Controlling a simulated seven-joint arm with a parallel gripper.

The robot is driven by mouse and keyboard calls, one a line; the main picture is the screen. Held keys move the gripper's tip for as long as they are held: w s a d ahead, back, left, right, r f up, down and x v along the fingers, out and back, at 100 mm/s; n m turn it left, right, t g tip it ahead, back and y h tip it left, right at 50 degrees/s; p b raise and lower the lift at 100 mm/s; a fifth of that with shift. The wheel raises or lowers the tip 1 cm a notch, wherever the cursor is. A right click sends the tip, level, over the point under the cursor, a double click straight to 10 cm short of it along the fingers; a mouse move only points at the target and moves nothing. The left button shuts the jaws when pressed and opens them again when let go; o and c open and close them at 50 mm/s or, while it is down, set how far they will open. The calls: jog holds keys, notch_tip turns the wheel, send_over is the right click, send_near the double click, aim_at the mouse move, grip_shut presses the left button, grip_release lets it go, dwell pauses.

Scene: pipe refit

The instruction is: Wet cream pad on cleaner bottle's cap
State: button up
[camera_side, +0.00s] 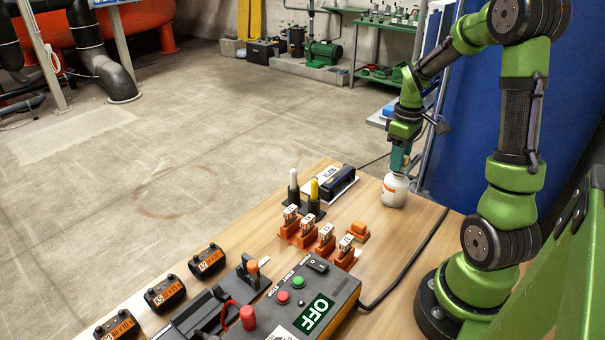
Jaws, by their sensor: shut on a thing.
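The cleaner bottle (395,189) is white with an orange band and stands upright at the far right edge of the wooden table. My gripper (401,146) points down directly above it. It is shut on a teal, handle-like piece (399,159), whose lower end is at the bottle's top. The cream pad cannot be made out; the bottle's cap and the piece's lower end meet in too small an area to tell whether they touch.
Orange clip blocks (325,240) stand left of the bottle. Behind them are white and yellow-tipped pens (314,190) and a black device (341,181). A grey control box (316,300) showing OFF is in front. Black cable (408,258) crosses the right side.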

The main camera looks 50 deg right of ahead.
jog(key=shift+r, duration=3.2)
